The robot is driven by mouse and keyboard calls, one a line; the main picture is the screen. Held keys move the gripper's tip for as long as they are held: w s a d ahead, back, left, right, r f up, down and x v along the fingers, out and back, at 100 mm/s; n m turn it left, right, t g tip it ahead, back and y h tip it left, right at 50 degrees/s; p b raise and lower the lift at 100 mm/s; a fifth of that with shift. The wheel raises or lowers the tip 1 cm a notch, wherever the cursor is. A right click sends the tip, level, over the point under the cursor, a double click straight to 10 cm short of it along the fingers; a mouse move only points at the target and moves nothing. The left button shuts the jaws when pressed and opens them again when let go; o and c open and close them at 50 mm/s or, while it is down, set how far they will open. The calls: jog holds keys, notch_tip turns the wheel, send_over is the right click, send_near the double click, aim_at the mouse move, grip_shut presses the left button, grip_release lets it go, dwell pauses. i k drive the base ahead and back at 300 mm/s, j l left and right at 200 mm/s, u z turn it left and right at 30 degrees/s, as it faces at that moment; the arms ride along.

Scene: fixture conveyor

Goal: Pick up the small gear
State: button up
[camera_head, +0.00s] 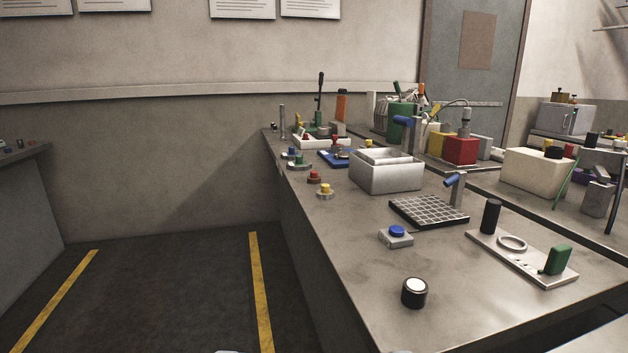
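I cannot pick out the small gear for certain; the parts on the workbench (350,240) are small at this distance. A metal plate (490,247) near the right front edge bears a pale ring (512,243), a black upright cylinder (490,216) and a green block (557,260). Small round parts with coloured tops, one yellow (325,190) and one red (314,177), stand along the bench's left edge. My gripper is not clearly in view; only pale slivers show at the bottom edge, and I cannot tell what they are.
A white box (386,175), a black grid tray (428,211), a blue-button box (396,236) and a black cylinder with a white top (414,293) stand on the bench. Open floor (170,300) with yellow stripes lies left of it. Another table (25,195) is far left.

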aim_at(313, 179)
jog(key=i+j+z, duration=0.35)
jog(key=i+j, duration=0.5)
jog(key=i, duration=0.25)
jog(key=i+j+z, duration=0.35)
jog(key=i+j, duration=0.65)
jog(key=j, duration=0.1)
